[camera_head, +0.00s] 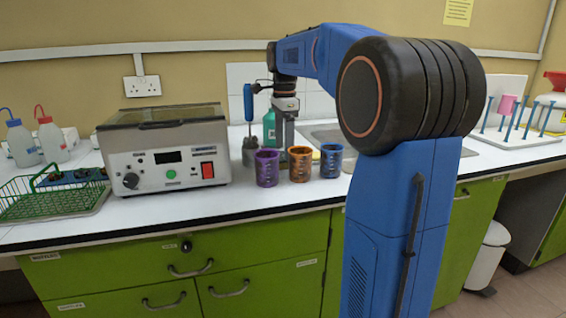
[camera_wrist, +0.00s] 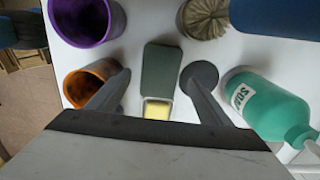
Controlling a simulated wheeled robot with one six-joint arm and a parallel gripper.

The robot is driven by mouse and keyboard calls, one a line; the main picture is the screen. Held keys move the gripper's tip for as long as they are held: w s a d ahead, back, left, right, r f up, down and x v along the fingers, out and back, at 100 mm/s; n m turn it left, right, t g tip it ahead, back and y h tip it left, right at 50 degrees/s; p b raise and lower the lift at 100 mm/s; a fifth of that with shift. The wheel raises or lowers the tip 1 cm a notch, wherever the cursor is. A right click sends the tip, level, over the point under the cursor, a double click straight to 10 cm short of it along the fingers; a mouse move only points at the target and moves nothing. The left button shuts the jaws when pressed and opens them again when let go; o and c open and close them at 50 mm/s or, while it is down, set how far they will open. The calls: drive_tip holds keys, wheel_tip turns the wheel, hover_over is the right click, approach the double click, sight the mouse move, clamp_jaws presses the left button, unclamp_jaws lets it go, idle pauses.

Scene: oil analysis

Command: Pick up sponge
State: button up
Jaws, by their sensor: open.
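In the wrist view a yellow block (camera_wrist: 157,110), which looks like the sponge, shows at the near end of a dark grey-green slab (camera_wrist: 161,72). I cannot tell whether the slab is part of the sponge. My gripper (camera_wrist: 161,80) is open, with one finger on each side of the slab. The gap between the fingers and the slab shows on both sides. In the head view my gripper (camera_head: 283,150) points down behind the cups, and the sponge cannot be made out clearly there.
A purple cup (camera_head: 267,168), an orange cup (camera_head: 300,164) and a blue cup (camera_head: 332,161) stand in front of my gripper. A green soap bottle (camera_wrist: 268,104) and a brush (camera_wrist: 205,17) are close by. An analyser box (camera_head: 166,165) stands left; a sink (camera_head: 350,134) lies right.

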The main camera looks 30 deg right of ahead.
sight(283, 157)
drive_tip(key=shift+a+f, duration=0.15)
drive_tip(key=shift+f, duration=1.65)
drive_tip(key=c, duration=1.2)
wheel_tip(283, 157, up, 10)
drive_tip(key=o, duration=0.5)
drive_tip(key=c, duration=0.3)
drive_tip(key=shift+c, duration=0.2)
